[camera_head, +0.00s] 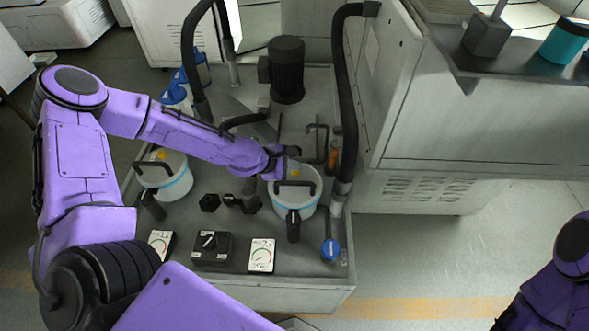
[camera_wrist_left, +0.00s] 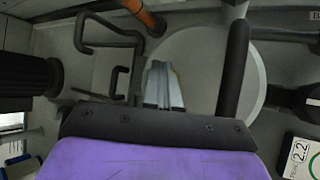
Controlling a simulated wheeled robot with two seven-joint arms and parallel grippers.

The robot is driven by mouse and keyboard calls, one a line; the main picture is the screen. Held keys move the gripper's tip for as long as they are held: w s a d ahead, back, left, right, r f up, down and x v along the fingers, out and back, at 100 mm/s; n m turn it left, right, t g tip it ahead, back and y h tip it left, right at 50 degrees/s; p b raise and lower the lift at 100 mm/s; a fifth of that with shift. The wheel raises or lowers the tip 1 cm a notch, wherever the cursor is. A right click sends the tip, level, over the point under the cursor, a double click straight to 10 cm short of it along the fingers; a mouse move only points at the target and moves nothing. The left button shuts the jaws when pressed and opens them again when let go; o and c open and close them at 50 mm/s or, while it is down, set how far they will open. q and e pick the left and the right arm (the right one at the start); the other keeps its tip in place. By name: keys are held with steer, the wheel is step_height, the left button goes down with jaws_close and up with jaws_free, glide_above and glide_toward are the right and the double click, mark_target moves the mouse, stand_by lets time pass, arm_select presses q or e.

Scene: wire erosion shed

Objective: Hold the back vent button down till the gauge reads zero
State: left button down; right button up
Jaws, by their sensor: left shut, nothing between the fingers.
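Two white lidded canisters stand on the grey machine deck, the left one (camera_head: 165,183) and the right one (camera_head: 293,203). A small yellow-orange button shows on the left lid (camera_head: 161,155) and another on the right lid (camera_head: 296,173). My left gripper (camera_head: 284,166) is shut and empty at the far edge of the right lid, close to its button. In the left wrist view the closed fingers (camera_wrist_left: 163,88) are over that pale lid (camera_wrist_left: 202,62) and mostly hide the button; contact cannot be told. A gauge (camera_head: 262,254) stands in front; the wrist view shows a gauge (camera_wrist_left: 301,157) reading 2.2. My right gripper is out of view.
Another gauge (camera_head: 160,243) and a black selector box (camera_head: 212,247) sit along the front. A black lid handle (camera_wrist_left: 235,70) rises beside the fingers. A black motor (camera_head: 287,70), bent pipes and a thick black hose (camera_head: 350,110) stand behind. A blue valve knob (camera_head: 331,250) is front right.

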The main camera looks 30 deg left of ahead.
mark_target(293, 173)
arm_select(q)
steer(key=shift+s+d+p, duration=0.1)
steer(key=shift+s+p, duration=0.05)
steer(key=shift+p, duration=0.55)
steer(key=shift+r, duration=0.35)
steer(key=shift+r+p, duration=0.55)
step_height(293, 173, up, 4)
steer(key=p, duration=0.4)
steer(key=shift+r, duration=0.15)
steer(key=shift+w, duration=0.2)
